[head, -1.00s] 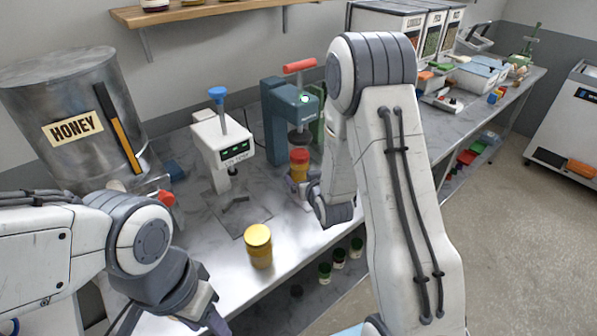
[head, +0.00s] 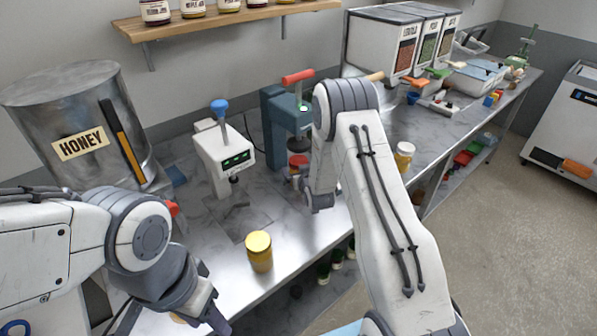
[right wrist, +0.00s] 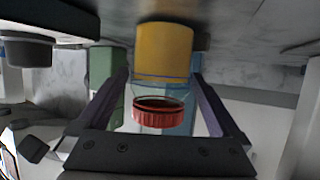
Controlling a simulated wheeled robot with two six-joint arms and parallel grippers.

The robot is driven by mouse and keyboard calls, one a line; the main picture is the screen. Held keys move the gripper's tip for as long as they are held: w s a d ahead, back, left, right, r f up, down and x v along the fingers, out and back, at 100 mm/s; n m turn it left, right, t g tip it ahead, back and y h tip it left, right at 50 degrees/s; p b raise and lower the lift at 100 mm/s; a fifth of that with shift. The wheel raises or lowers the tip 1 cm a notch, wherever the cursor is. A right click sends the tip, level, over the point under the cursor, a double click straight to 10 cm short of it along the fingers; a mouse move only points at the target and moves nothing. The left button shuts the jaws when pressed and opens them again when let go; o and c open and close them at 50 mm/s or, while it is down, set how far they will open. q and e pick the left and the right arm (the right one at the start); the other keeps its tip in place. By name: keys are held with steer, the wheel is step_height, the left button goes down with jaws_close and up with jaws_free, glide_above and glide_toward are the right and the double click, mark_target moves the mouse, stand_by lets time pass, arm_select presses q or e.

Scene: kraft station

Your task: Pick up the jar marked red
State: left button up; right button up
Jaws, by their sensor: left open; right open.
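A jar with a red lid (head: 298,160) stands under the teal press in the head view, its lower part mostly hidden by my right gripper. In the right wrist view, which looks upside down, its yellow body (right wrist: 163,50) is above and its red lid (right wrist: 158,120) below. My right gripper (right wrist: 160,85) is open, with one finger on each side of the jar. I cannot tell if either finger touches it. My left gripper (head: 207,318) is at the bottom left near the counter's front edge, away from the jar, its fingertips partly hidden.
A yellow jar with a gold lid (head: 259,251) stands near the counter's front edge. The teal press (head: 276,115) and a white device with a blue knob (head: 222,155) stand behind. A honey drum (head: 85,125) is at left.

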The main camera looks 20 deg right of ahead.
steer(key=shift+w, duration=0.1)
steer(key=shift+c, duration=0.3)
steer(key=c, duration=1.5)
jaws_close()
steer(key=shift+r, duration=0.15)
